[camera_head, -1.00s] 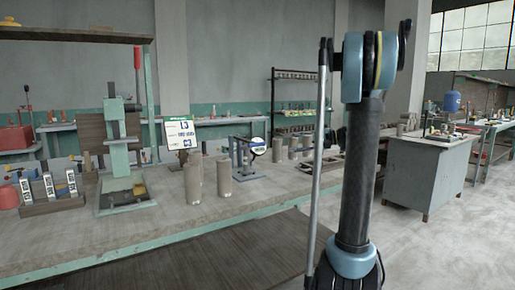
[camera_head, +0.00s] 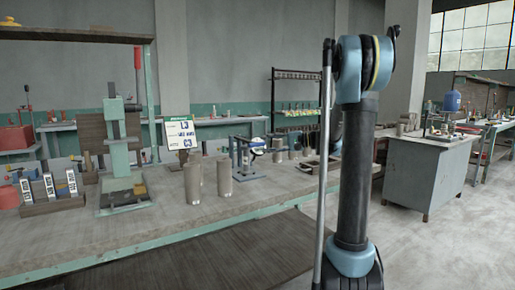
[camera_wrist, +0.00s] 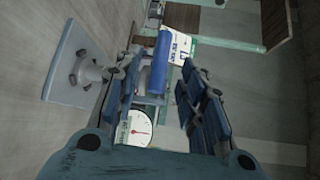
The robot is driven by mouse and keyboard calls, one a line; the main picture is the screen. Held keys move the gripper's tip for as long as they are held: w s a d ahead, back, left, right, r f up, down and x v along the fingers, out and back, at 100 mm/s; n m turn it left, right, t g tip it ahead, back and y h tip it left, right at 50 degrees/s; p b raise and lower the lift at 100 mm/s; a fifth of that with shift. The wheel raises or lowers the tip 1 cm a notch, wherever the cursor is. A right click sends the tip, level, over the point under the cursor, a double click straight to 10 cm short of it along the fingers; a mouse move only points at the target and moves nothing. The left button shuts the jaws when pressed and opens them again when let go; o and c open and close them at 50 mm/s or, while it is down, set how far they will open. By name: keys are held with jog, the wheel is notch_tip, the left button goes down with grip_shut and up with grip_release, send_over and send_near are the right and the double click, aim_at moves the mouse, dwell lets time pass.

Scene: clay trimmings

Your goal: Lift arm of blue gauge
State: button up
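The blue gauge (camera_head: 236,158) stands on the bench in the head view, with its round dial (camera_head: 257,145) at upper right partly hidden. In the wrist view, its white dial (camera_wrist: 133,128) with a red needle shows low, beside the left finger. A blue cylindrical part (camera_wrist: 160,62) lies between the finger ends. My gripper (camera_wrist: 163,75) is open around this part, and no clear contact shows. A pale plate with a round fitting (camera_wrist: 66,72) is at left. In the head view my gripper is small and hard to make out at the gauge's right side.
A green press (camera_head: 122,165) and boxes stand further left. The bench top (camera_head: 165,222) in front is clear. A grey cabinet (camera_head: 415,175) stands to the right.

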aim_at(260, 144)
jog(key=shift+x, duration=2.75)
jog(key=shift+d, duration=0.1)
grip_shut()
